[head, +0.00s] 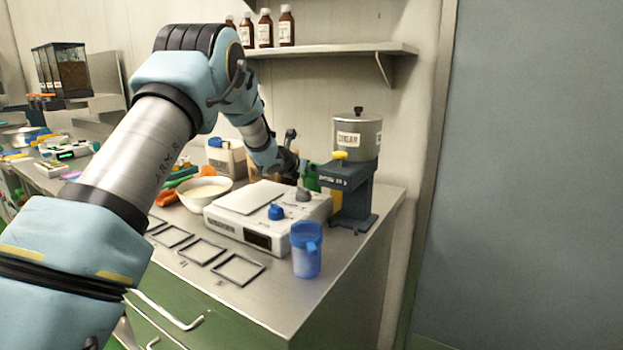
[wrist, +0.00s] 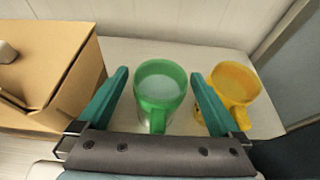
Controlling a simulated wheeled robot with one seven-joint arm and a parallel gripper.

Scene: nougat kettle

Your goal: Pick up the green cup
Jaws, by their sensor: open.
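The green cup (wrist: 160,88) stands upright in the wrist view, with its handle toward my gripper and something pale inside it. My gripper (wrist: 159,90) is open, with one teal finger on each side of the cup. I cannot tell whether the fingers touch it. In the head view only a bit of the green cup (head: 311,180) shows at the back of the counter, behind the scale and beside the dispenser. My gripper (head: 306,166) is small there and partly hidden.
A yellow cup (wrist: 235,88) stands close to the right finger. A cardboard box (wrist: 55,70) is on the left. In the head view, the scale (head: 265,241), a sugar dispenser (head: 357,185), a blue cup (head: 306,250) and a white bowl (head: 205,193) crowd the counter.

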